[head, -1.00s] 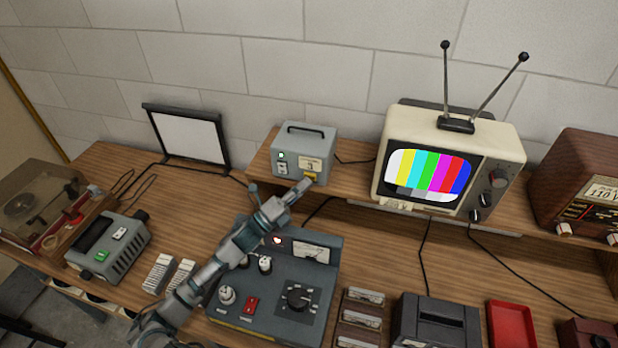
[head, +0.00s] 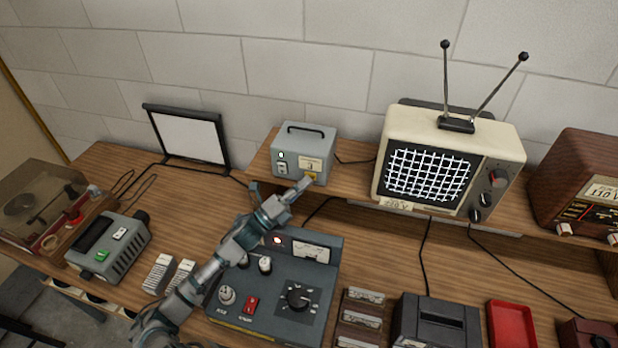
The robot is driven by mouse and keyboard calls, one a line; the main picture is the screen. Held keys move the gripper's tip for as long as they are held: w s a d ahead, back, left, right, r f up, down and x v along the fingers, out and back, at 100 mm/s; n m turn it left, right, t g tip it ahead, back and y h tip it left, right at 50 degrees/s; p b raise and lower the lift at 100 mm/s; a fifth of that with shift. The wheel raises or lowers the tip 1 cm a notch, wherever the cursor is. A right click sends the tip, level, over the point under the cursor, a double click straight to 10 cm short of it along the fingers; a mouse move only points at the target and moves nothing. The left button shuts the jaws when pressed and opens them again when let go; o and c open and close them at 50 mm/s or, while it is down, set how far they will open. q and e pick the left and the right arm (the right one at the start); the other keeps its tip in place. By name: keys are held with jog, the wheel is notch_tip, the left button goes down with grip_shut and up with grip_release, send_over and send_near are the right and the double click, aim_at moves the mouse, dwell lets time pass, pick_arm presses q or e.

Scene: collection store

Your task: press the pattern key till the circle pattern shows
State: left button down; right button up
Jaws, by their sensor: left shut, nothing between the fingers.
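The television (head: 450,160) stands on the raised shelf, and its screen (head: 428,176) shows a white grid on black. A small grey box (head: 302,146) with a handle stands on the shelf to its left. My right gripper is out of view.
A grey control unit (head: 285,287) with knobs lies under my left arm. A framed white panel (head: 188,137) stands at the back left. A record player (head: 38,205) is at far left. A brown radio (head: 580,190), a red tray (head: 512,325) and a dark box (head: 436,322) are at right.

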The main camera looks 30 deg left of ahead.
pick_arm(q)
jog(key=shift+s+d, duration=0.15)
jog(key=shift+s+d+p, duration=0.35)
jog(key=shift+s, duration=0.25)
jog(key=shift+s+d+r+p, duration=0.1)
jog(key=shift+s+d+p, duration=0.1)
jog(key=shift+s, duration=0.6)
jog(key=shift+s+d+f+p, duration=0.1)
jog(key=shift+s+d+p, duration=0.1)
jog(key=shift+s, duration=0.65)
jog(key=shift+s+d+r+p, duration=0.1)
jog(key=shift+s+d+p, duration=0.1)
jog(key=shift+s, duration=0.6)
